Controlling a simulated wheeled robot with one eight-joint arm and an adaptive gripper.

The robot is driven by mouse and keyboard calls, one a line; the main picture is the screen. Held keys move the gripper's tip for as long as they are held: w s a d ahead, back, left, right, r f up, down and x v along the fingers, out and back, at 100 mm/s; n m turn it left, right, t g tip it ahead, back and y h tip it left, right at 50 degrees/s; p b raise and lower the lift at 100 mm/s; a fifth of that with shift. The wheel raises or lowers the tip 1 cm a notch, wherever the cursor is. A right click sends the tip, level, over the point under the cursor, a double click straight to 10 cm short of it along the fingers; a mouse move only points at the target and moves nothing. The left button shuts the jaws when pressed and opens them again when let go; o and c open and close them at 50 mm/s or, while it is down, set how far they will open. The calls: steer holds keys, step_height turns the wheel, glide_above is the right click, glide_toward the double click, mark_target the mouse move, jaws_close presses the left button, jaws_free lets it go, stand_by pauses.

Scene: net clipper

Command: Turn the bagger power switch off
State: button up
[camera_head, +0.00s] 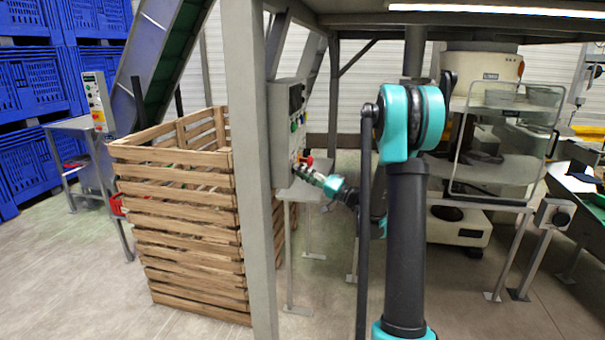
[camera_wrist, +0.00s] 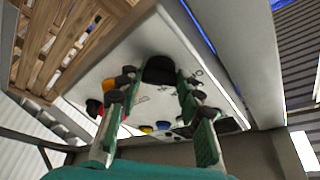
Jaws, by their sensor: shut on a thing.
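A grey control box (camera_head: 283,125) with coloured buttons is fixed by the pale post in the head view. Its white face (camera_wrist: 142,98) fills the middle of the wrist view. My gripper (camera_head: 303,170) is at the lower part of this face in the head view. In the wrist view, its two green fingers (camera_wrist: 157,82) are closed around a dark rounded knob (camera_wrist: 159,68) on the face. I take this knob to be the power switch; its label and pointer position are hidden or too small to read. Red, yellow and blue buttons show near the fingers.
A pale upright post (camera_head: 252,200) stands left of the box. A wooden slatted crate (camera_head: 195,235) is behind it. Another control panel (camera_head: 97,100) stands at far left near a conveyor. A machine with a clear guard (camera_head: 500,140) is at right.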

steer(key=shift+f+n, duration=0.1)
steer(key=shift+n, duration=0.6)
steer(key=shift+n+y, duration=0.3)
steer(key=shift+y, duration=0.1)
steer(key=o, duration=1.2)
steer(key=shift+c, duration=0.2)
steer(key=shift+d, duration=0.1)
steer(key=v, duration=1.1)
steer(key=shift+s+d, duration=0.2)
steer(key=shift+d, duration=0.2)
